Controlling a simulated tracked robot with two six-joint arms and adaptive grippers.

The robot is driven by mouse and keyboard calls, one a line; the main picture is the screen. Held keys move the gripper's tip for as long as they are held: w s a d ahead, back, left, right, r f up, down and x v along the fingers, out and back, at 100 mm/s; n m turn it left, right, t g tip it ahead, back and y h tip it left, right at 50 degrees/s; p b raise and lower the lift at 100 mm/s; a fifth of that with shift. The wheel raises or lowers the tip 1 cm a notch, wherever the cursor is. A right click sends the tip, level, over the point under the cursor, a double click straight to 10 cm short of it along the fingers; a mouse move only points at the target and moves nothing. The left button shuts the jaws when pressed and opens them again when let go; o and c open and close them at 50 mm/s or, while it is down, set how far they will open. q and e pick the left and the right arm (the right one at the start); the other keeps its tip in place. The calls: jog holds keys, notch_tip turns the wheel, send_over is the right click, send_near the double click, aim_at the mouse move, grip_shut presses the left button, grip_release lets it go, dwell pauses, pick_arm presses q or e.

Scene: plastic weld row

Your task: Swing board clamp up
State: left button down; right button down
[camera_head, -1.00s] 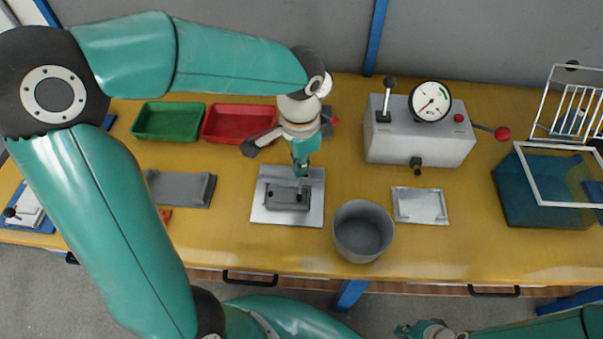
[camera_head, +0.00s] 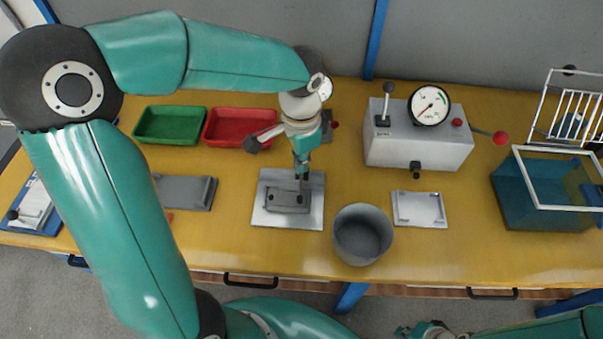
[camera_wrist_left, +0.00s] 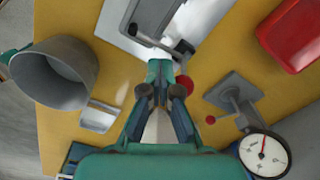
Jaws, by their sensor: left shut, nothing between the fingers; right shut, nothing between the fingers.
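The grey board fixture (camera_head: 286,202) lies on a pale metal plate (camera_head: 262,217) in the head view. The fixture also shows at the top of the left wrist view (camera_wrist_left: 146,22). A dark clamp part (camera_head: 304,185) stands at its right edge, just below my left gripper. In the wrist view a red ball knob (camera_wrist_left: 186,83) shows beside my left fingertips, below the dark clamp linkage (camera_wrist_left: 184,47). My left gripper (camera_head: 302,172) is shut and empty, pointing down at the clamp; I cannot tell whether it touches. My right gripper (camera_head: 421,331) is shut, empty and partly cut off at the bottom edge.
A grey bin (camera_head: 363,235) stands right of the plate. Red (camera_head: 238,126) and green (camera_head: 168,125) trays lie behind. A small stand (camera_wrist_left: 236,92) is near the left wrist. A gauge box (camera_head: 418,145) and a blue tank (camera_head: 540,190) stand right.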

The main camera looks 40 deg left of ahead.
pick_arm(q)
jog(key=shift+w+a, duration=0.1)
jog(key=shift+w, duration=0.05)
jog(key=shift+w+a, duration=0.2)
jog(key=shift+w, duration=0.1)
jog(key=shift+w+a+p, duration=0.25)
jog(key=shift+w+p, duration=0.1)
jog(key=shift+w, duration=0.05)
dwell(0.5)
